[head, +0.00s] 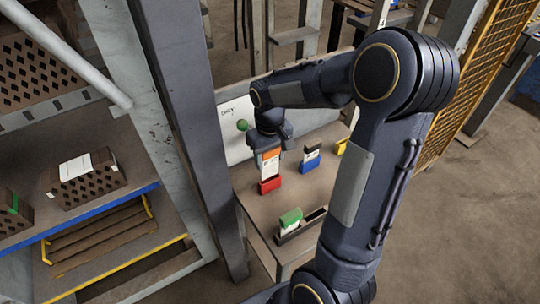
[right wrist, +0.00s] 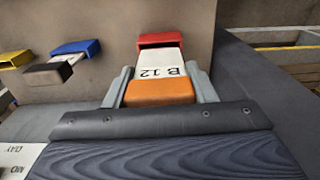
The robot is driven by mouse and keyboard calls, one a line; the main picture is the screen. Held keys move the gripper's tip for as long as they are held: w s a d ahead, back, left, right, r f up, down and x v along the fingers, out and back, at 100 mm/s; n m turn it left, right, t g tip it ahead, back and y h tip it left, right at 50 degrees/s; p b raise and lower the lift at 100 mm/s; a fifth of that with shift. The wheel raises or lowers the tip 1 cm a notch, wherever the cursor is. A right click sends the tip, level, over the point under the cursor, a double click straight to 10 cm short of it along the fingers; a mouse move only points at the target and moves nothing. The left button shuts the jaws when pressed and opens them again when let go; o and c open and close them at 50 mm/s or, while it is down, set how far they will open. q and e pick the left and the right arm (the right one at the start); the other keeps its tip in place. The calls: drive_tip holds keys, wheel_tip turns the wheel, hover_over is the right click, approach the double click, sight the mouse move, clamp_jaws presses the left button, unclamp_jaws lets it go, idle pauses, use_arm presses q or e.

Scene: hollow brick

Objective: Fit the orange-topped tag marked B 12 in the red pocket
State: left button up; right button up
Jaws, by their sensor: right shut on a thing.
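The orange-topped tag (head: 271,156) hangs upright below my right gripper (head: 269,148). In the right wrist view the tag (right wrist: 160,92) shows its orange top and a white body marked B 12, and the gripper (right wrist: 162,88) is shut on it with one finger on each side. The red pocket (head: 270,186) stands on the table directly below the tag. In the right wrist view the red pocket (right wrist: 161,39) is at the tag's far end, lined up with it. The tag's lower end meets the pocket's mouth; I cannot tell how deep it sits. My left gripper is not in view.
A blue pocket (head: 309,166) with a black-topped tag (head: 312,147) and a yellow pocket (head: 342,147) stand to the right. A dark tray (head: 307,226) with a green-topped tag (head: 290,218) is in front. A grey post (head: 190,130) rises left of the table.

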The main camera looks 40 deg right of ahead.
sight(270, 176)
drive_tip(key=shift+f+b, duration=2.1)
drive_tip(key=shift+f, duration=0.7)
idle(0.4)
drive_tip(key=o, duration=1.1)
drive_tip(key=shift+c, duration=0.2)
wheel_tip(270, 176, up, 8)
drive_tip(key=shift+f, duration=0.1)
